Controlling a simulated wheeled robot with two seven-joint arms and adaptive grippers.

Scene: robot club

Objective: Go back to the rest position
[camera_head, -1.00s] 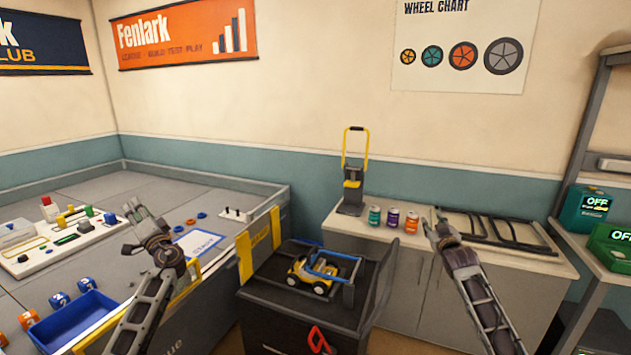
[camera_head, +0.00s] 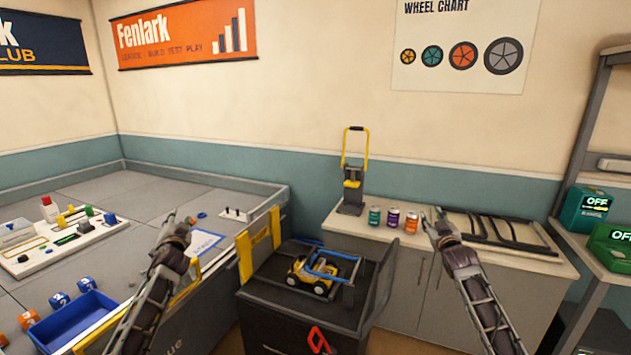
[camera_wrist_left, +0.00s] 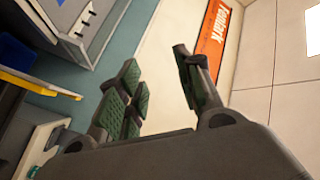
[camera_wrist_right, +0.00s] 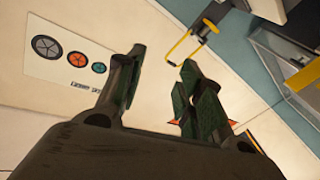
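My left gripper (camera_head: 179,224) is raised above the right part of the grey table, pointing up and away. In the left wrist view its fingers (camera_wrist_left: 160,85) stand apart with nothing between them. My right gripper (camera_head: 437,224) is raised in front of the counter, just right of the cans. In the right wrist view its fingers (camera_wrist_right: 160,85) also stand apart and hold nothing. Both arms are held up at either side of the dark cart (camera_head: 290,300).
A yellow and blue toy vehicle (camera_head: 312,277) sits on the cart. Three cans (camera_head: 393,217) and a yellow-handled device (camera_head: 352,190) stand on the counter (camera_head: 480,250). A blue bin (camera_head: 75,320) and a white board (camera_head: 50,245) lie on the table. A shelf (camera_head: 600,130) stands at right.

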